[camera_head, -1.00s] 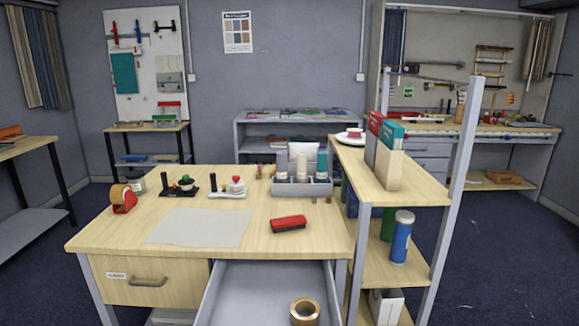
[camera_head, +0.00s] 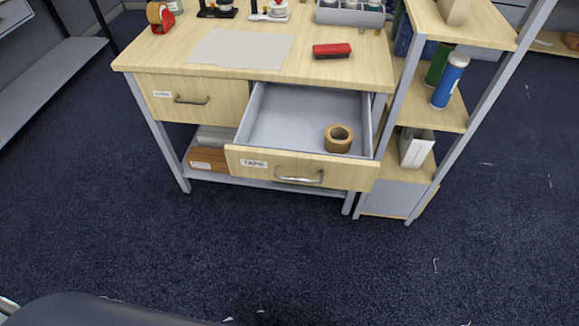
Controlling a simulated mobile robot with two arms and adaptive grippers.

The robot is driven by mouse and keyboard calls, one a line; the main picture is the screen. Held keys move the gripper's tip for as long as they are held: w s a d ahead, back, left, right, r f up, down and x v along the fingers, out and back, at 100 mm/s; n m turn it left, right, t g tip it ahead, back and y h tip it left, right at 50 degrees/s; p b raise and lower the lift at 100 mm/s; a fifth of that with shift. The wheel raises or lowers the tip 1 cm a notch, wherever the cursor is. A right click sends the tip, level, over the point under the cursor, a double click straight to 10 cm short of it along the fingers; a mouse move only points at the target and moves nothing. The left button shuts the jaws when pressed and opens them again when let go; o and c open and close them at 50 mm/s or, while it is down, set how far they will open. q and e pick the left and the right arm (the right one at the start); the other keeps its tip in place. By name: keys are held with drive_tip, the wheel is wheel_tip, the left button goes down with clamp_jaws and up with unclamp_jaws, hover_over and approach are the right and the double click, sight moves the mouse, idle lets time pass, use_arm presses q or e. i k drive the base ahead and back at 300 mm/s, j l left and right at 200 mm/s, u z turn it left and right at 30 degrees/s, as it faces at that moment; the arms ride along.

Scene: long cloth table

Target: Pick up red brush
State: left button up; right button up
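A red brush (camera_head: 332,50) with a dark underside lies on the wooden desk (camera_head: 160,52), near its front edge and above the open drawer. It lies to the right of a pale sheet (camera_head: 242,47). Nothing touches the brush. Neither of my grippers shows in the head view, so I cannot see their state.
A drawer labelled TAPE (camera_head: 262,115) stands open below the brush, with a brown tape roll (camera_head: 339,138) inside. A closed drawer (camera_head: 192,98) is to its left. A shelf unit (camera_head: 470,30) with a blue can (camera_head: 450,80) stands at right.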

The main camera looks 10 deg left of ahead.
sight(327, 52)
drive_tip(key=i+j+z, duration=0.1)
drive_tip(key=j, duration=0.2)
drive_tip(key=i+j+z, duration=0.1)
drive_tip(key=j, duration=0.25)
drive_tip(key=i+j+z, duration=0.1)
drive_tip(key=j, duration=0.25)
drive_tip(key=i+j+z, duration=0.1)
drive_tip(key=i+j, duration=0.1)
drive_tip(key=j, duration=0.1)
